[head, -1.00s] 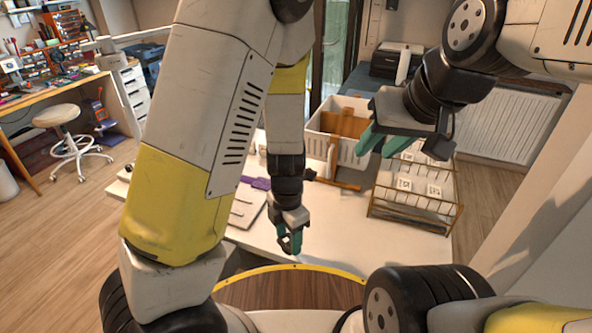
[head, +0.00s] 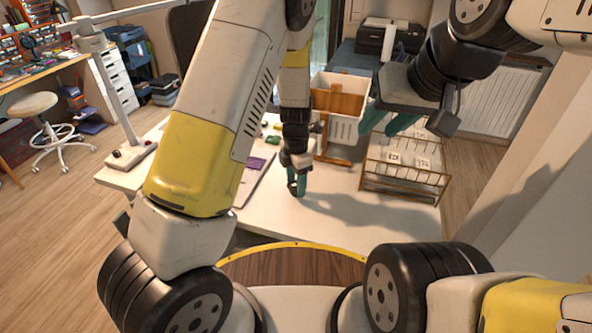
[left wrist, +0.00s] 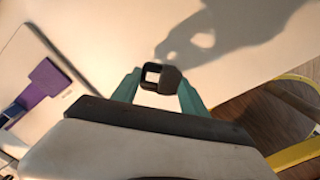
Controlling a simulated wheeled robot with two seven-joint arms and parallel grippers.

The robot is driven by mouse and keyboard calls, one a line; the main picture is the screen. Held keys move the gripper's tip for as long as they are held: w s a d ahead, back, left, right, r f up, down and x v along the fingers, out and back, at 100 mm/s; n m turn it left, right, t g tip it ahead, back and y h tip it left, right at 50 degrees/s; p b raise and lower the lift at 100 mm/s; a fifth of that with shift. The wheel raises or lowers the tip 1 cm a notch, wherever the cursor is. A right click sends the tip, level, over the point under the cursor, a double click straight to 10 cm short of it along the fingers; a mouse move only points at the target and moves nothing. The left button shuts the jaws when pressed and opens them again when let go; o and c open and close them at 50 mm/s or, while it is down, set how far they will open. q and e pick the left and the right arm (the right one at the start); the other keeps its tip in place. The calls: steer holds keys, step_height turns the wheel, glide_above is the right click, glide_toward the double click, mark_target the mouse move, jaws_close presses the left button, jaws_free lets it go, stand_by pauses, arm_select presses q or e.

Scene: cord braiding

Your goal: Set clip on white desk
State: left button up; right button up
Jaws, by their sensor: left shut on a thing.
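The white desk (head: 330,222) lies in front of me in the head view. My left gripper (head: 297,188) is over its front part, pointing down. In the left wrist view, its teal fingers (left wrist: 160,88) are shut on a small dark clip (left wrist: 160,74) with a square opening. The clip is close to the white surface; I cannot tell whether it touches. In the head view the clip is mostly hidden by the fingers. My right gripper (head: 390,120) is high at the right, its teal fingers apart and empty.
A wire rack (head: 403,178) with white cards is at the right. A purple item (head: 257,163) lies on the left. The desk's front middle is clear.

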arm_select(q)
steer(key=shift+w+f, duration=0.1)
steer(key=shift+f, duration=1.65)
steer(key=shift+f, duration=0.1)
steer(key=o, duration=1.3)
